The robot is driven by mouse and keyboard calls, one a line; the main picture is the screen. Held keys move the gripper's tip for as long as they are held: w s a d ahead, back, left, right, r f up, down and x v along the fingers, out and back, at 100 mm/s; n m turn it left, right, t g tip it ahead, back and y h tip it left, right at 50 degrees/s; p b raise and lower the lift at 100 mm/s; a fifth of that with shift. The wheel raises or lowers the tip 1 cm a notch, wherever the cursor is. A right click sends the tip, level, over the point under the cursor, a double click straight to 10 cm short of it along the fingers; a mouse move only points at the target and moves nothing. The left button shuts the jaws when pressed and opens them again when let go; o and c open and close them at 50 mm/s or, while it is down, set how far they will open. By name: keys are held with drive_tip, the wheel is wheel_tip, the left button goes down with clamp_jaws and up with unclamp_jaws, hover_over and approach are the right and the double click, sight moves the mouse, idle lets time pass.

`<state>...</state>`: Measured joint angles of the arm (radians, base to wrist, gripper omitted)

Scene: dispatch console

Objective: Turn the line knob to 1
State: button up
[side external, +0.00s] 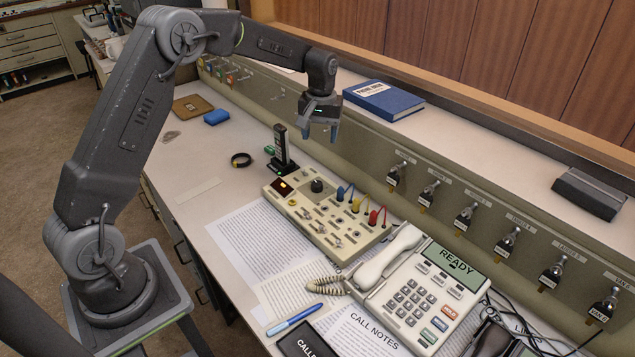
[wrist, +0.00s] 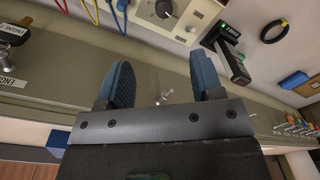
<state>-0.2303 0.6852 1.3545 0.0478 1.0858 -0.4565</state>
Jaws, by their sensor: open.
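The line knob appears to be the dark round knob (side external: 317,186) at the back of the beige control box (side external: 277,191). In the wrist view the knob (wrist: 164,9) shows at the top edge, on a pale dial, with a light mark on it; its setting is too small to read. My gripper (side external: 320,132) is open and empty, with its blue fingers pointing down. It hangs above and behind the box, near the sloped back panel, clear of the knob. In the wrist view the two blue fingertips (wrist: 156,74) are spread wide with nothing between them.
A black upright handset (side external: 282,147) stands just left of the box. Red, yellow and blue cables (side external: 373,218) loop from its right end. A telephone (side external: 430,290) sits in front right. A blue book (side external: 384,99) lies on the ledge.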

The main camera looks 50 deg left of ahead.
sight(317, 183)
drive_tip(key=shift+n, duration=0.3)
drive_tip(key=f, duration=0.5)
drive_tip(key=a+f, duration=0.1)
drive_tip(key=f, duration=0.5)
drive_tip(key=w+a+f, duration=0.1)
drive_tip(key=f, duration=0.5)
drive_tip(key=shift+f, duration=0.25)
drive_tip(key=c, duration=0.9)
drive_tip(key=m, duration=0.5)
drive_tip(key=shift+s+m, duration=0.1)
drive_tip(key=shift+m, duration=2.2)
